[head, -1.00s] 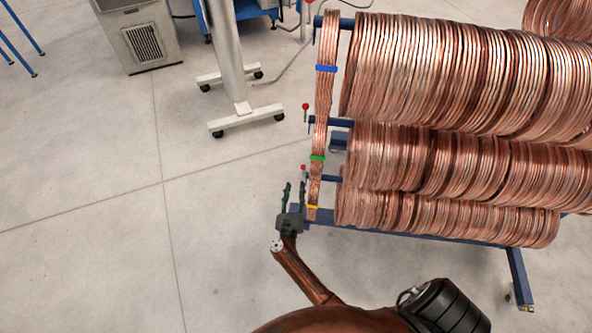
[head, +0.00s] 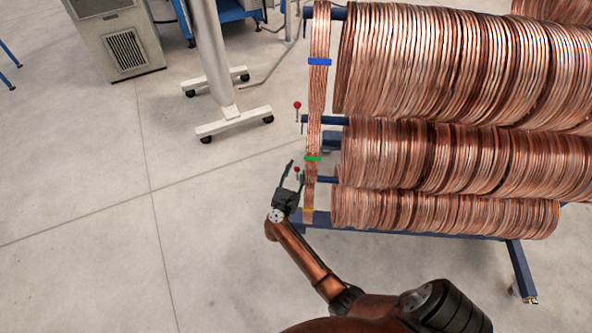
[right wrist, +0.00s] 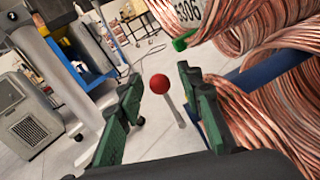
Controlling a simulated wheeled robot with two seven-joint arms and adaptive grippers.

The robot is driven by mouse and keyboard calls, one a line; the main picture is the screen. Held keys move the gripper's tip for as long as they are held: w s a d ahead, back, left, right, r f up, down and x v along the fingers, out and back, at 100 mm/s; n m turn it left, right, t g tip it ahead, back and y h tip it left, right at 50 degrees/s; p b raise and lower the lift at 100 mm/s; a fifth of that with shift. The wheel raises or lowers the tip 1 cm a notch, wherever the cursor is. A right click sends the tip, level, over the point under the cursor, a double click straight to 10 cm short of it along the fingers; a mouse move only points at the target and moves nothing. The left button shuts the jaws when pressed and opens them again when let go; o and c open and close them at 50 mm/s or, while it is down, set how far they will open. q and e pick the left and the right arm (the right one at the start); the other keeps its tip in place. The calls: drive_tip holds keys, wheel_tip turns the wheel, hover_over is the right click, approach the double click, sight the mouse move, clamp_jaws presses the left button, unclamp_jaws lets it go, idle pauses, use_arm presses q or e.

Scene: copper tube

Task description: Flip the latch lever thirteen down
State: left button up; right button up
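A latch lever (head: 297,170) with a red ball knob stands at the left end of the lower blue bar of the coil rack, partly behind my gripper in the head view. A second red-knobbed lever (head: 297,106) stands upright at the bar above. My right gripper (head: 294,172) is open beside the lower lever. In the right wrist view, a red knob (right wrist: 160,84) on a grey stem shows between the open green fingers (right wrist: 160,92), beyond their tips and apart from them. I cannot read which lever is number thirteen. My left gripper is not in view.
Copper coils (head: 430,160) hang on the blue rack to the right. A hanging copper strip with blue, green and yellow bands (head: 318,90) is close to my gripper. A wheeled white stand (head: 232,122) and a grey cabinet (head: 115,40) stand behind. Floor at the left is clear.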

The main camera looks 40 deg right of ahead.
clamp_jaws()
idle(0.3)
drive_tip(key=shift+a+f+n, duration=0.1)
drive_tip(key=shift+a+n, duration=0.05)
drive_tip(key=shift+n, duration=0.15)
drive_tip(key=shift+w+a+n, duration=0.15)
drive_tip(key=shift+w+n, duration=0.05)
drive_tip(key=shift+n, duration=0.3)
use_arm(q)
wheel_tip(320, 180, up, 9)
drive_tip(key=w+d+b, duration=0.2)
drive_tip(key=b, duration=0.1)
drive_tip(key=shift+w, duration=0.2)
use_arm(e)
drive_tip(key=w+a+f+n+t, duration=0.1)
drive_tip(key=f+n+t, duration=0.1)
drive_tip(key=n, duration=0.7)
drive_tip(key=w+a+f+n+t+y, duration=0.1)
drive_tip(key=w+a+f+n+t, duration=0.1)
drive_tip(key=n, duration=0.7)
drive_tip(key=shift+a+f+n, duration=0.2)
drive_tip(key=shift+f+n, duration=0.2)
drive_tip(key=shift+f, duration=0.2)
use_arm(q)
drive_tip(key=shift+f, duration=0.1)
use_arm(e)
drive_tip(key=shift+w, duration=0.1)
